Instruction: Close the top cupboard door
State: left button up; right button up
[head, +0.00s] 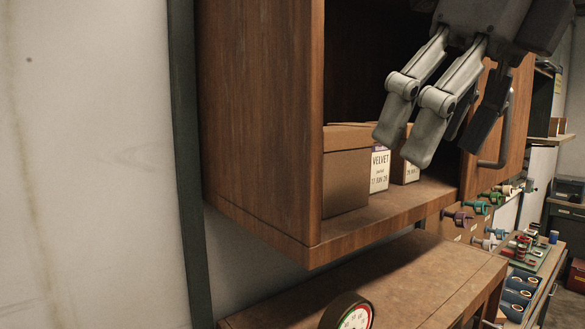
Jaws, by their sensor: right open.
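The top cupboard (262,125) is a wooden box on the wall, and its front stands open. Its door (518,110) is swung out at the right side and carries a dark bar handle (507,140). My right gripper (425,150) comes in from the top right, in front of the cupboard's opening and left of the handle. Its fingers are open with nothing seen between them. It hides part of the inside and part of the door. I cannot tell whether it touches the door. My left gripper is not in view.
Inside the cupboard are a brown cardboard box (345,172) and labelled boxes, one reading VELVET (379,170). Below is a wooden bench (400,275) with a round dial (352,314). Coloured spools (481,208) and a crowded worktable (530,255) stand at the right.

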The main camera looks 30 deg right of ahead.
aim_at(501, 157)
jog(key=k, duration=1.5)
